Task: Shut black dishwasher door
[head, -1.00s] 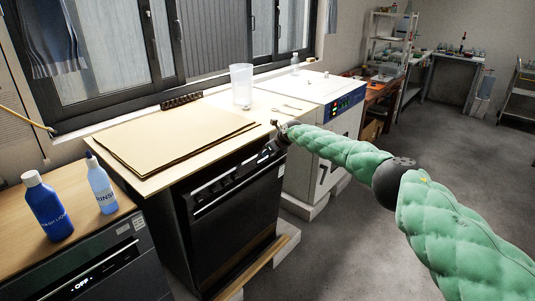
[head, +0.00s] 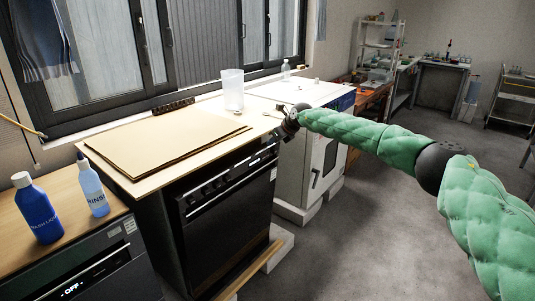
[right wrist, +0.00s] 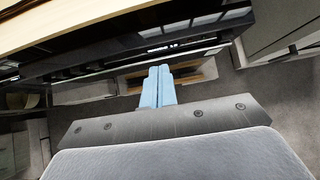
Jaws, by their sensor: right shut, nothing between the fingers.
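The black dishwasher (head: 228,228) stands under the wooden counter in the head view, with a control strip and long handle along its top. Its front door looks upright; I cannot tell whether it is fully closed. My right gripper (head: 282,130) is at the upper right corner of the dishwasher, just by the counter edge, its fingertips partly hard to see. In the right wrist view, its blue fingers (right wrist: 158,86) are together and empty, pointing towards the glossy dark dishwasher front (right wrist: 150,38). I cannot tell whether they touch it. My left gripper is out of view.
A cardboard sheet (head: 165,140) and a clear beaker (head: 233,90) lie on the counter (head: 205,108). A white oven (head: 312,150) stands right of the dishwasher. Blue bottles (head: 38,208) stand on the left cabinet. The grey floor (head: 365,235) in front is open.

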